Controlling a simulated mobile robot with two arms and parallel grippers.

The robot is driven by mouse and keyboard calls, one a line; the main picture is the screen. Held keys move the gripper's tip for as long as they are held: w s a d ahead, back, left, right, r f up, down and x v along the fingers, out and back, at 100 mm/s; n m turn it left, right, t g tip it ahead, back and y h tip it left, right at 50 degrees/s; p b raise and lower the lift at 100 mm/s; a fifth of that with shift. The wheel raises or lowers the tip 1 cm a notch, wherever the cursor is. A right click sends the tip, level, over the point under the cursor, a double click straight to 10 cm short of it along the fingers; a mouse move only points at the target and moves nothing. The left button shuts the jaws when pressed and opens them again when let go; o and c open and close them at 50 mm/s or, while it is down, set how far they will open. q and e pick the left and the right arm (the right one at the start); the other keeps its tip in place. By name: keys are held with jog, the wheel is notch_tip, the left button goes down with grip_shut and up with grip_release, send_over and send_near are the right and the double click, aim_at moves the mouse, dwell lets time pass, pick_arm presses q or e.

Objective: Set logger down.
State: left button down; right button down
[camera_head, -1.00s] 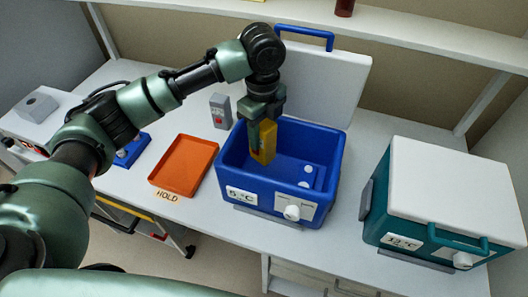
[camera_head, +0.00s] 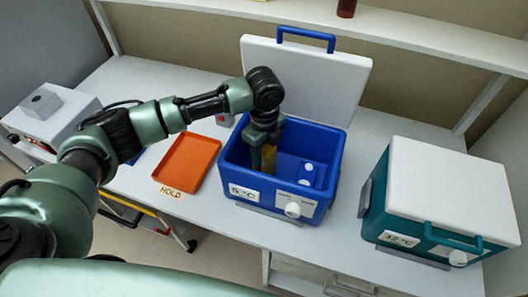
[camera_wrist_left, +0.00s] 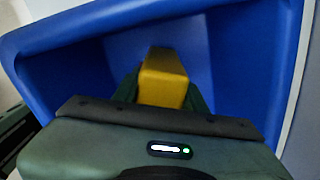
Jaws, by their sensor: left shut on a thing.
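The logger (camera_head: 268,160) is a yellow block, held upright inside the open blue cooler (camera_head: 232,160) marked 5 °C. My left gripper (camera_head: 264,150) reaches down into the cooler and is shut on the logger. In the left wrist view the yellow logger (camera_wrist_left: 163,78) sits between the fingers, with the blue cooler walls (camera_wrist_left: 60,65) around it. The logger's lower end is hidden, so I cannot tell whether it touches the cooler floor. My right gripper is not in view.
The cooler's white lid (camera_head: 305,85) stands open behind it. An orange tray (camera_head: 188,163) with a HOLD label lies to the left. A closed teal cooler (camera_head: 440,195) with a white lid stands to the right. Two white round items (camera_head: 308,172) are inside the blue cooler.

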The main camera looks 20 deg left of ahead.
pick_arm(q)
jog(key=c, duration=0.9)
grip_release()
jog(key=shift+o, duration=0.4)
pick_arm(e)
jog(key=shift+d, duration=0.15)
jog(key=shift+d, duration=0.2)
pick_arm(q)
notch_tip(320, 180, up, 11)
jog(key=b, duration=0.3)
jog(key=shift+r, duration=0.6)
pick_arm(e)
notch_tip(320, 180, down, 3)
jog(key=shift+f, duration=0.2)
